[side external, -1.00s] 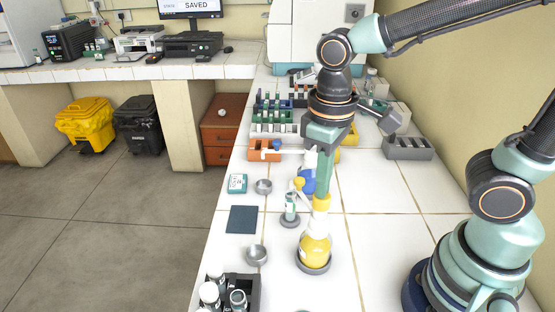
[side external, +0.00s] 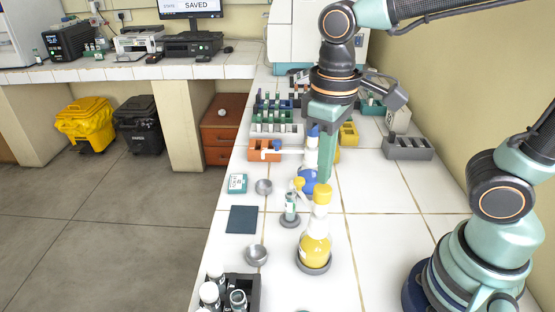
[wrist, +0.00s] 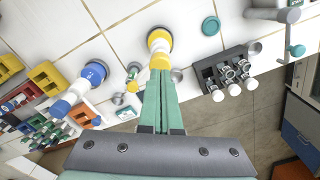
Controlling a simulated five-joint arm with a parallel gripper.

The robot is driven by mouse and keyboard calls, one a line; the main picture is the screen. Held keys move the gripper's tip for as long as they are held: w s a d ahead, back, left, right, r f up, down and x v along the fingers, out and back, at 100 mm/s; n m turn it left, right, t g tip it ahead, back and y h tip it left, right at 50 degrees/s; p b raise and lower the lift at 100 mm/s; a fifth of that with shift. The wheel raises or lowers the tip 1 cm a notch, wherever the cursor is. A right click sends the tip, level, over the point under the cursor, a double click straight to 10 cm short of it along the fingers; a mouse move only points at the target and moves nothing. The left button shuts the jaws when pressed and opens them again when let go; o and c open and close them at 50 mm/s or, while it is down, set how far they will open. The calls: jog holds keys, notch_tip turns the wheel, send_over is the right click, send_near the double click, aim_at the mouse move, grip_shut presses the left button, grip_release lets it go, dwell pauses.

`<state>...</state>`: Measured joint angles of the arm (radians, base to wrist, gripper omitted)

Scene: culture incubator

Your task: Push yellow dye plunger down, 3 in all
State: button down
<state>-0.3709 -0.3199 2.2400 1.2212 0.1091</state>
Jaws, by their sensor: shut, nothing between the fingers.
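The yellow dye bottle (side external: 315,250) stands upright on a round grey base, with a white neck and a yellow plunger head (side external: 322,194) on top. Its yellow spout (side external: 299,184) reaches left over a small vial (side external: 290,207). My gripper (side external: 325,181) is shut and empty, pointing down with its tips at or just above the plunger head; I cannot tell whether they touch. In the wrist view the shut fingertips (wrist: 161,71) lie at the edge of the yellow plunger head (wrist: 160,58), and the bottle shows beyond it.
A blue dye bottle (side external: 308,181) stands behind the yellow one, partly hidden by my gripper. A dark rack of capped bottles (side external: 254,290) is at front left. Two small metal dishes (side external: 257,254) and a dark mat (side external: 242,219) lie left. The bench right of the bottle is clear.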

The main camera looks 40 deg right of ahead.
aim_at(323, 188)
dwell(0.5)
jog(key=shift+r, duration=3)
jog(key=w+d+f+m+t, duration=0.3)
jog(key=d+t, duration=0.2)
jog(key=d, duration=0.5)
jog(key=shift+t, duration=0.3)
